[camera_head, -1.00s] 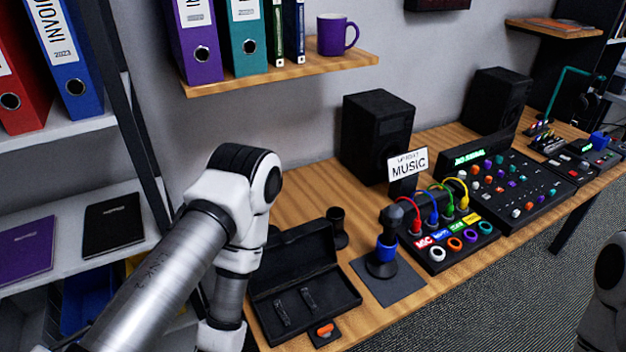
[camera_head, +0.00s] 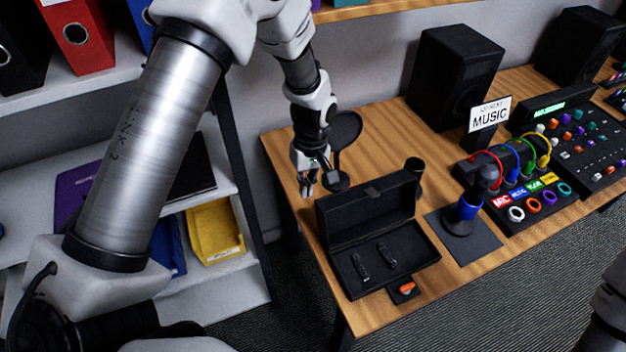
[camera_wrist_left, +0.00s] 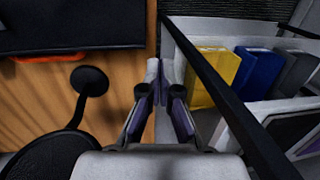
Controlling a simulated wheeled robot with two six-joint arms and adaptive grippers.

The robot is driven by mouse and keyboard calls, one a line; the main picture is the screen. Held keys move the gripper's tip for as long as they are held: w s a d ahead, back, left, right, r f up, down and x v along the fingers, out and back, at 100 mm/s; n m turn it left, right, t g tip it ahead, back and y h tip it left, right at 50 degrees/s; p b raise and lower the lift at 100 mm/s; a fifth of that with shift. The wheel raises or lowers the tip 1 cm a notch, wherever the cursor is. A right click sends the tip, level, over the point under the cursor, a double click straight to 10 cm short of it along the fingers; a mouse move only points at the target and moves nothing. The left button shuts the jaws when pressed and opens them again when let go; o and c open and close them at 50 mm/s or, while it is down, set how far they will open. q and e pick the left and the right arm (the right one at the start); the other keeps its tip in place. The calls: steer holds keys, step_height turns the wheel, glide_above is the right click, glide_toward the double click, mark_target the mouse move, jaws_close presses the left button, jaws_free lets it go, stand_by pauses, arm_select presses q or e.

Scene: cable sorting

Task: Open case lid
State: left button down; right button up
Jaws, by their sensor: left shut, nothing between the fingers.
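The black case (camera_head: 385,258) lies on the wooden desk with its lid (camera_head: 370,208) raised at the back, so the inside shows. Two small dark items lie in its base. My left gripper (camera_head: 308,188) is shut and empty, just left of the raised lid and apart from it, by the desk's left end. In the left wrist view my left gripper (camera_wrist_left: 157,95) points down beyond the desk edge, and a dark object, possibly the case (camera_wrist_left: 70,32), shows at upper left. My right gripper is not in view; only part of that arm shows at lower right.
A pop filter (camera_head: 346,130) stands behind my left gripper. A small black holder with an orange part (camera_head: 406,288) sits before the case. Shelving with a yellow bin (camera_head: 215,232) is at left.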

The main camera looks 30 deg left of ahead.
arm_select(q)
steer(key=w+r+t, duration=0.2)
steer(key=w+r, duration=0.2)
steer(key=r, duration=0.3)
step_height(320, 180, down, 9)
steer(key=s+d+p, duration=0.1)
steer(key=d+p, duration=0.1)
steer(key=p, duration=0.2)
steer(key=shift+s+d, duration=0.3)
steer(key=shift+s, duration=0.05)
